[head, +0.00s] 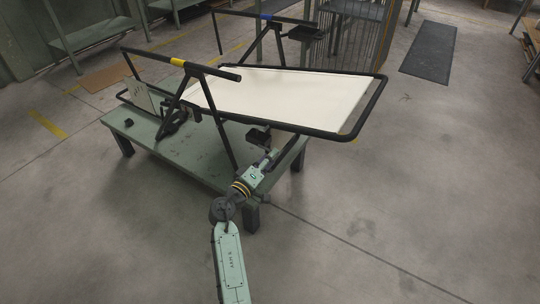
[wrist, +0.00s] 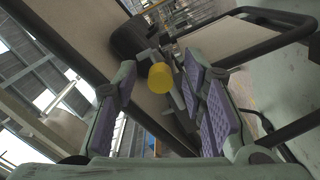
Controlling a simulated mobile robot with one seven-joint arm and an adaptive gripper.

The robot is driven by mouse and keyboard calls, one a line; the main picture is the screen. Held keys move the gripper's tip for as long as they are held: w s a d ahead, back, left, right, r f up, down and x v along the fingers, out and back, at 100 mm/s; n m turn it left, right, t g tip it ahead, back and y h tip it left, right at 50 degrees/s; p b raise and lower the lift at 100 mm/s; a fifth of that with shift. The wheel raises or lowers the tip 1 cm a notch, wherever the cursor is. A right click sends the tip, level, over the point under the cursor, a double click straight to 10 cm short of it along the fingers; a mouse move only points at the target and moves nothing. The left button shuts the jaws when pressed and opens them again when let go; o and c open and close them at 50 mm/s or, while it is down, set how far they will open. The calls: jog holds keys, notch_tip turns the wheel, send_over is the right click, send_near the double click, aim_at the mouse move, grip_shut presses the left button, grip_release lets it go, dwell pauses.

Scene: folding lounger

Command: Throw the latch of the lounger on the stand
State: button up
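The lounger has a black tube frame (head: 375,105) and a cream canvas (head: 290,92). It sits on the green stand (head: 205,158), its canvas end overhanging to the right. My gripper (head: 268,156) is at the stand's near right edge, below the frame's near side rail. In the wrist view my gripper (wrist: 162,72) is open, its purple pads wide apart. A yellow round knob (wrist: 160,78) on a grey lever-like part, seemingly the latch, shows in the gap between the fingers. No contact with either pad is visible. In the head view I cannot make out the knob near my gripper.
A yellow-banded bar (head: 178,62) and a blue-banded bar (head: 265,16) top the frame's uprights. A dark block (head: 258,136) is close above my gripper. Small dark parts lie on the stand's left side. The floor to the right is clear up to a dark mat (head: 430,50).

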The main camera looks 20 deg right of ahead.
jog(key=shift+w+d, duration=0.3)
jog(key=shift+d, duration=0.05)
jog(key=c, duration=0.8)
grip_shut()
jog(key=shift+r, duration=0.15)
